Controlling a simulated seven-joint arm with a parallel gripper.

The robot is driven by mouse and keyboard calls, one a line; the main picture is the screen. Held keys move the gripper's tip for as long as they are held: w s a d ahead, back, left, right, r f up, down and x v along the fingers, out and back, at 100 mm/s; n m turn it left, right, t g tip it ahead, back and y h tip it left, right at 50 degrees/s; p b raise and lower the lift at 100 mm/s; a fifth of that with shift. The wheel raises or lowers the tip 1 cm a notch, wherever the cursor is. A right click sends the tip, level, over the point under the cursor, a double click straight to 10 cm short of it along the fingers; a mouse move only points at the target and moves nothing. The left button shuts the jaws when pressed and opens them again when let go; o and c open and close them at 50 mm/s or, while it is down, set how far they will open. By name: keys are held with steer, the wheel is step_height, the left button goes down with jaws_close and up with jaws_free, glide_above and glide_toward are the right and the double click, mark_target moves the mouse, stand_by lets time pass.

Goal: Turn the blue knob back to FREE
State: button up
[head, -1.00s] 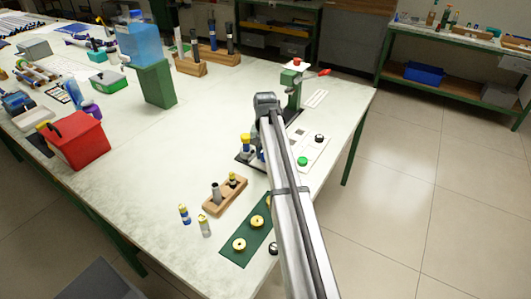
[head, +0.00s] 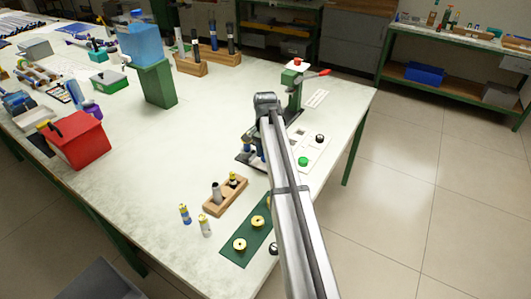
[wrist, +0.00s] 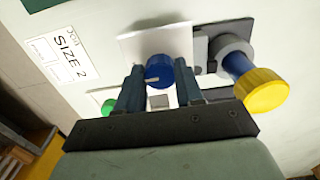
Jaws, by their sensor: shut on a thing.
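The blue knob (wrist: 159,70) sits on a pale plate in the wrist view, with a light mark on its side facing the camera. My gripper (wrist: 159,82) has one finger on each side of it and is shut on it. In the head view, my gripper is mostly hidden behind my own arm, and the knob cannot be made out. No FREE lettering can be read in these frames.
A yellow-capped blue piece (wrist: 262,90) in a grey collar stands close right of my gripper. A green button (wrist: 108,105) is at left, also in the head view (head: 303,161). A "SIZE 2" card (wrist: 62,57) lies beyond. A green press (head: 294,88) stands behind.

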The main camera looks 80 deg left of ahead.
steer(key=o, duration=1)
steer(key=shift+o, duration=0.2)
step_height(320, 180, up, 14)
steer(key=shift+f, duration=0.1)
stand_by(0.5)
